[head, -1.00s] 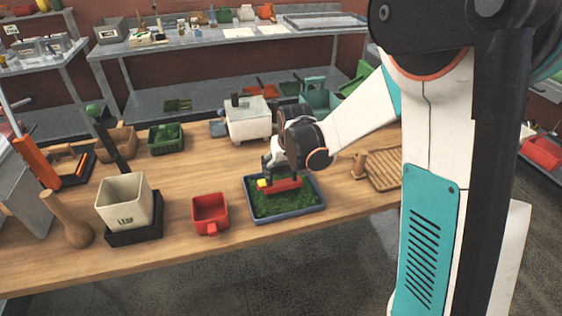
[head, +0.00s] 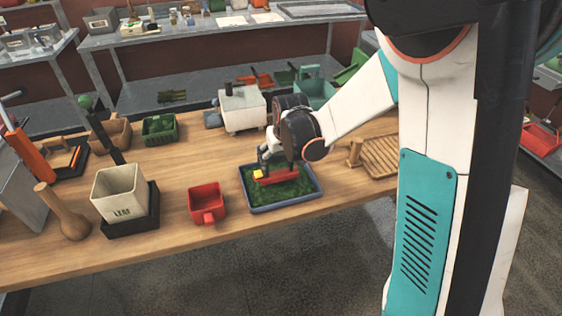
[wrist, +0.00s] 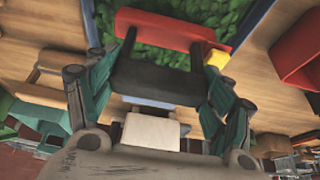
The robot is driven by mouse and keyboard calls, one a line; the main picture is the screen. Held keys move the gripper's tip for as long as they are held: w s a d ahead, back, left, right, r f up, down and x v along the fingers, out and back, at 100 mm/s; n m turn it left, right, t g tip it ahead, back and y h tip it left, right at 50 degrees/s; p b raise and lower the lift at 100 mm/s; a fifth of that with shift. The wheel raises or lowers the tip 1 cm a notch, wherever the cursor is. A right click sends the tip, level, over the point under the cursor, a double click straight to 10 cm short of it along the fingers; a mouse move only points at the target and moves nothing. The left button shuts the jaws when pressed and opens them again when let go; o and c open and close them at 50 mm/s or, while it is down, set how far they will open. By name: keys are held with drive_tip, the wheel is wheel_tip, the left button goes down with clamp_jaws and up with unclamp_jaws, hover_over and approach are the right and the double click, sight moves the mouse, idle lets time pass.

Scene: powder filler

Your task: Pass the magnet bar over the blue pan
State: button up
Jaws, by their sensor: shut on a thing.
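The blue pan (head: 288,205) sits near the front edge of the wooden table, filled with green leaf-like material. Its blue rim also shows in the wrist view (wrist: 91,22). My gripper (head: 267,158) is shut on the black handle of the magnet bar (head: 280,176). The bar is red with a yellow end. In the wrist view, the bar (wrist: 170,28) lies across the green material, with the handle between my gripper's fingers (wrist: 157,78). The bar is inside the pan's outline, at or just above the material. I cannot tell whether it touches.
A red scoop-like box (head: 206,201) stands left of the pan. A beige bin (head: 119,194) on a black base is further left. A wooden rack (head: 372,163) lies to the right, and a white box (head: 242,108) stands behind. Bare tabletop surrounds the pan.

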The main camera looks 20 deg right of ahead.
drive_tip(key=shift+w, duration=2.5)
drive_tip(key=shift+s, duration=4.35)
drive_tip(key=shift+r+p, duration=1.75)
drive_tip(key=shift+r, duration=1.25)
